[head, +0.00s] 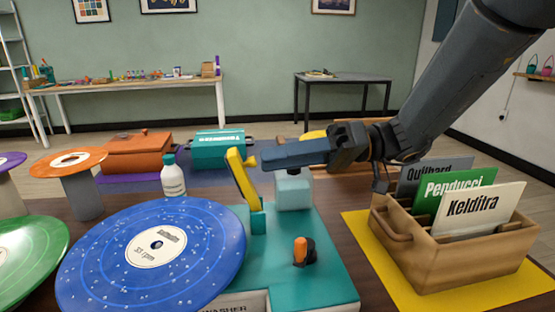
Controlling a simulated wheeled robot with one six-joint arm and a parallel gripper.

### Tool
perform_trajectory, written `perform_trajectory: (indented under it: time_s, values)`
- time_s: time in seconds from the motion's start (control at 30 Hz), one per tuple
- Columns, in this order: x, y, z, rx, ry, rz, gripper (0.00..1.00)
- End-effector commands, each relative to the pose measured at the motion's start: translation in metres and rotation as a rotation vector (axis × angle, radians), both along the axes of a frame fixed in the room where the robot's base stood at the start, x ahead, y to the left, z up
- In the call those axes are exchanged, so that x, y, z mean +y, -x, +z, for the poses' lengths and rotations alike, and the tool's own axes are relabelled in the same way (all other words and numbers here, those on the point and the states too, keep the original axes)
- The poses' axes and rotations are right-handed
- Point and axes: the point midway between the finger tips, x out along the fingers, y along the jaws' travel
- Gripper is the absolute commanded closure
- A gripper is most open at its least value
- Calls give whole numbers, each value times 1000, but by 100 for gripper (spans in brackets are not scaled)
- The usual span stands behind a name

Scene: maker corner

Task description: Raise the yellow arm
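The yellow arm (240,176) slants upward and to the left from a small teal block (258,222) on a teal device (310,262). A blue speckled record (190,245) with a white label lies at the left of the device. My gripper (268,155) points left, its tip close to the right side of the yellow arm near its upper end. I cannot tell whether they touch. The fingers overlap from this side, so their opening is hidden. A pale grey-blue block (293,192) stands under the gripper.
An orange knob (300,250) stands on the device front. A wooden crate (455,262) with name cards stands on a yellow mat (385,262) at right. A white bottle (172,177), orange box (138,155) and teal box (218,143) stand behind the record.

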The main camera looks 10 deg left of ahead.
Motion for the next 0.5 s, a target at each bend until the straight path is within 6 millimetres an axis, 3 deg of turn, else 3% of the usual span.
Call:
perform_trajectory:
  time_s: [0.5]
  values:
    - [0,1,82,-4,-1,0,66]
